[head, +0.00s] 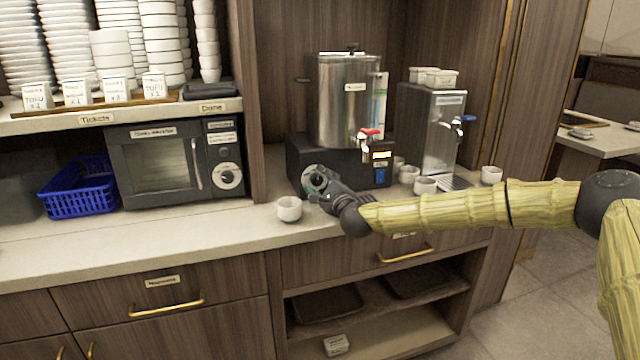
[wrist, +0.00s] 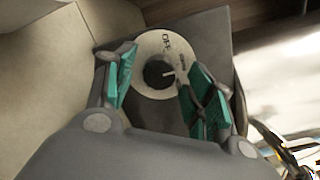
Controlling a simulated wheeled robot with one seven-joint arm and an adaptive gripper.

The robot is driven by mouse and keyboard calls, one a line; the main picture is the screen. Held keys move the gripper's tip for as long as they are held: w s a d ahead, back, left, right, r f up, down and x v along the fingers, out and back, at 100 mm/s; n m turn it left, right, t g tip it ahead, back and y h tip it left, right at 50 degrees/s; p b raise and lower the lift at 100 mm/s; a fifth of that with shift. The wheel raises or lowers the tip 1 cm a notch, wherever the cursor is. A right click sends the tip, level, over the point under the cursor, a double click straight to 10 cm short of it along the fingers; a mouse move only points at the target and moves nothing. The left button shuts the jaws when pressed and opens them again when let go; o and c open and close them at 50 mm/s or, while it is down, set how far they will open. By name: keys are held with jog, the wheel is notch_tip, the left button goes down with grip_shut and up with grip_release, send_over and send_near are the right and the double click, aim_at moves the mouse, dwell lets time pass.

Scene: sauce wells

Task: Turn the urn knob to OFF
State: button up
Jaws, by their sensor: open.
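The urn (head: 345,100) is a steel cylinder on a black base, with a red-handled tap, on the counter. Its knob (wrist: 158,74) is dark with a pale pointer line, on a white dial (wrist: 150,47) marked OFF. The pointer line points to the right in the wrist view, away from the OFF lettering. In the head view the dial (head: 311,177) is partly hidden by my gripper (head: 321,188). In the wrist view my gripper (wrist: 160,90) is open, its green-padded fingers on either side of the knob; I cannot tell whether they touch it.
A white cup (head: 289,209) stands on the counter just left of my gripper. More cups (head: 425,185) and a steel dispenser (head: 430,130) stand to the right. A black microwave (head: 165,165) and blue basket (head: 78,190) are at left.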

jog(key=shift+c, duration=0.2)
jog(key=c, duration=1)
jog(key=shift+a+n, duration=0.1)
jog(key=shift+n, duration=0.2)
jog(key=n, duration=0.4)
jog(key=shift+r+n, duration=0.15)
jog(key=shift+n, duration=0.15)
jog(key=n, duration=0.4)
jog(key=shift+g+h, duration=0.3)
jog(key=shift+n, duration=1)
